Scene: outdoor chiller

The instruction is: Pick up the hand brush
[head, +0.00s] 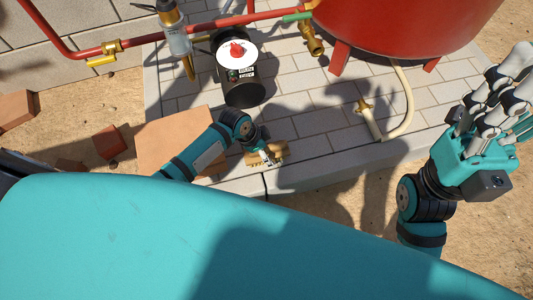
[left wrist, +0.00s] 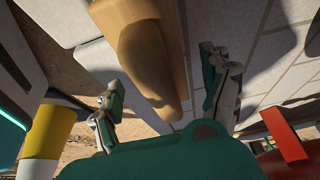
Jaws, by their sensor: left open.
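The hand brush (head: 280,149) lies on the pale paving near the kerb edge, partly hidden by my left gripper (head: 267,157). In the left wrist view its wooden body (left wrist: 150,55) runs between the two fingers of my left gripper (left wrist: 162,78). The fingers stand apart, with a gap on each side of the wood. I cannot make out bristles. My right gripper (head: 498,95) is raised at the right, away from the brush, with its fingers pointing up; its opening is unclear.
A black cylindrical device (head: 241,90) with a white face stands behind the brush. A red tank (head: 390,25) on legs is at the back right, with a cream hose (head: 406,100). Red pipes (head: 150,38) run along the back left. Terracotta slabs (head: 170,140) lie left of the brush.

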